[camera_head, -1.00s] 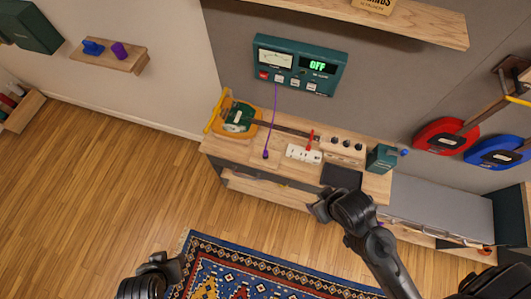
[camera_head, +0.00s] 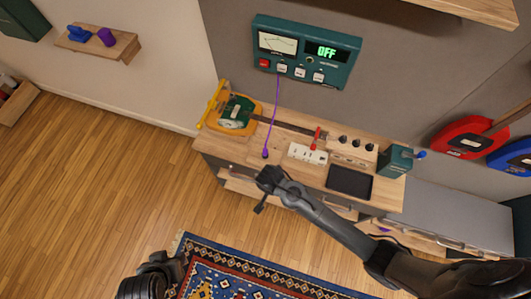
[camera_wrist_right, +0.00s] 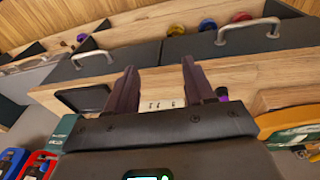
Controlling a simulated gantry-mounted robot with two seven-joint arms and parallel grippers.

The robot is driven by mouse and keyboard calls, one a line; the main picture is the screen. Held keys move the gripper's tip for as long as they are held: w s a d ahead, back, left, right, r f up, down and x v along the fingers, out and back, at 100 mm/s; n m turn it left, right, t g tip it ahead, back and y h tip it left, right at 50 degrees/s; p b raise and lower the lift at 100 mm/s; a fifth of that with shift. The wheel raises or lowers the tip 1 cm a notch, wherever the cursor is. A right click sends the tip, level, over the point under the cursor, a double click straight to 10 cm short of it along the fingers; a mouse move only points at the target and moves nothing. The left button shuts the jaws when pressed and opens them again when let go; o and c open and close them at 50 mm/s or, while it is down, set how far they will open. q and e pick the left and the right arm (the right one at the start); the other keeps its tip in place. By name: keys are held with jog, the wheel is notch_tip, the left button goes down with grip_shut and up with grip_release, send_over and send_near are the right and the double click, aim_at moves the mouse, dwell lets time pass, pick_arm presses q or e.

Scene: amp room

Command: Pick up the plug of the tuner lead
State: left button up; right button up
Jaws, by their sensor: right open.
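The tuner lead (camera_head: 275,115) is a thin purple cord hanging from the teal tuner unit (camera_head: 338,72) on the wall. Its purple plug (camera_head: 265,153) rests at the front of the wooden bench. My right gripper (camera_head: 266,186) is just in front of the bench edge, close to the plug. In the right wrist view its two fingers (camera_wrist_right: 158,82) are spread with nothing between them. There a purple bit, apparently the plug (camera_wrist_right: 221,93), shows just outside the right-hand finger. My left gripper (camera_head: 168,268) is low at the left, over the floor by the rug; its jaws are unclear.
A yellow-and-green device (camera_head: 236,113) stands left of the plug. A white socket strip (camera_head: 307,154) with a red lever (camera_head: 316,138), a black tray (camera_head: 349,182) and a teal box (camera_head: 395,161) are to its right. Drawers with metal handles (camera_wrist_right: 248,28) lie below the bench top.

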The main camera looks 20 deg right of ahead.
jog(key=w+t+b, duration=0.1)
jog(key=w+b, duration=0.2)
jog(key=w, duration=0.6)
jog(key=t+h+b, duration=0.1)
jog(key=t+b, duration=0.1)
send_near(265, 150)
jog(key=x, duration=0.9)
jog(key=shift+w+d+f+p, duration=0.1)
jog(key=shift+f+p, duration=0.1)
jog(key=shift+p, duration=0.1)
pick_arm(q)
notch_tip(265, 150, down, 6)
jog(key=shift+w+f, duration=0.15)
jog(key=shift+w, duration=0.05)
pick_arm(e)
jog(key=shift+x, duration=0.75)
jog(key=c, duration=0.9)
pick_arm(q)
jog(key=shift+d, duration=0.2)
pick_arm(e)
grip_shut()
